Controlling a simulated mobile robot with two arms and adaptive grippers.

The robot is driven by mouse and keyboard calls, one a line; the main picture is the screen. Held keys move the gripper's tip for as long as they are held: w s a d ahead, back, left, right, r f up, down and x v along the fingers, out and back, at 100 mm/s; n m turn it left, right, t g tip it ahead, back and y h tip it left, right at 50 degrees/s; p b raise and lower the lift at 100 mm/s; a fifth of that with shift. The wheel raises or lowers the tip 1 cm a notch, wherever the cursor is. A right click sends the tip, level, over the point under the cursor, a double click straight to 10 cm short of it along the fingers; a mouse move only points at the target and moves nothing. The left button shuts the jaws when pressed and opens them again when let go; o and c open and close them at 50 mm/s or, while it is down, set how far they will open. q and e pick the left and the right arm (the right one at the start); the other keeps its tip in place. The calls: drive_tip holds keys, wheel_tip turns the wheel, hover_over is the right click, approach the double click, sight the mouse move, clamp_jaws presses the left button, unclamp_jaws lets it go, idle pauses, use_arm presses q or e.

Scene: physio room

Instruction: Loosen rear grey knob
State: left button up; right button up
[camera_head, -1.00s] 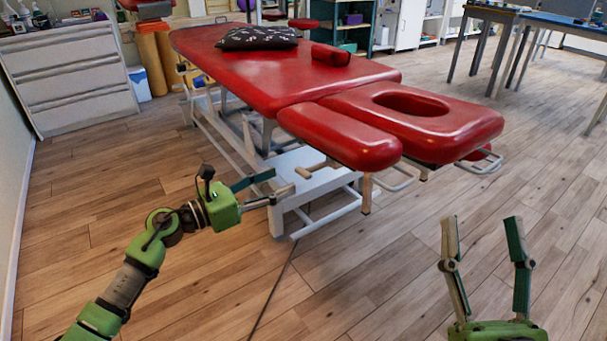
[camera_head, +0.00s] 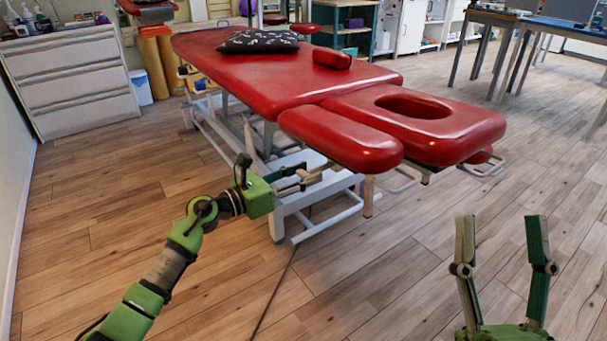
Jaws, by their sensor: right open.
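The red treatment table (camera_head: 270,75) stands in the middle on a white frame. A small pale, light-coloured handle or knob (camera_head: 313,178) sticks out under its near red side pad (camera_head: 340,138); I cannot tell for sure whether it is the rear grey knob. My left gripper (camera_head: 302,176) is at this handle, its fingers apart on either side of the handle's near end as seen here. Contact cannot be made out, as the fingers overlap the frame in the picture. My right gripper (camera_head: 501,220) is open and empty over the floor at lower right.
White frame bars (camera_head: 328,222) lie low beside and below my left gripper. A dark patterned pillow (camera_head: 257,40) and a small red bolster (camera_head: 331,58) lie on the table. White drawers (camera_head: 70,80) stand at back left.

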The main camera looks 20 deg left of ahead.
drive_tip(key=shift+w+h, duration=0.1)
drive_tip(key=shift+h, duration=0.2)
